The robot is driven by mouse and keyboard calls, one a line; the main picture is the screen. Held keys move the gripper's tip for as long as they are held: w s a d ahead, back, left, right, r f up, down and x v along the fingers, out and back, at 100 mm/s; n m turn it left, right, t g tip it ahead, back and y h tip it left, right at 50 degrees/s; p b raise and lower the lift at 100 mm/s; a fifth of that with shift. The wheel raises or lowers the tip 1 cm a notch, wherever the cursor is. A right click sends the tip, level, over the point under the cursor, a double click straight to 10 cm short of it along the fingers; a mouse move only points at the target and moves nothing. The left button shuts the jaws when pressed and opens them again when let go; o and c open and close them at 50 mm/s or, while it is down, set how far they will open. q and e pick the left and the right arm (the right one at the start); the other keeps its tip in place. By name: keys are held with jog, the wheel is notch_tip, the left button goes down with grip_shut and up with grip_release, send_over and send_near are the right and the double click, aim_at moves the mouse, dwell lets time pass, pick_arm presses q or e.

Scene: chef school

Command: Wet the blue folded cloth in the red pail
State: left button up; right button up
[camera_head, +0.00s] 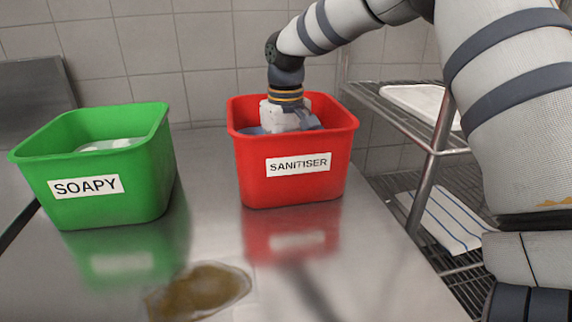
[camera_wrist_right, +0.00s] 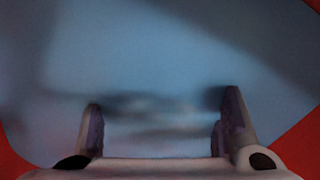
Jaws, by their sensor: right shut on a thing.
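The red pail (camera_head: 291,184), labelled SANITISER, stands upright on the metal counter. My right gripper (camera_head: 289,122) reaches down inside it from above, and the pail's front wall hides its fingertips. My left gripper is not in view.
A green pail (camera_head: 118,192) labelled SOAPY, with pale liquid inside, stands to the left. A brown spill (camera_head: 205,290) lies on the counter in front. A wire rack (camera_head: 425,150) at the right holds a white tray (camera_head: 415,100) and a striped cloth (camera_head: 445,218). A tiled wall is close behind.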

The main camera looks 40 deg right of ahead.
jog(key=shift+f, duration=0.1)
jog(key=shift+r+p, duration=0.45)
jog(key=shift+r, duration=3.1)
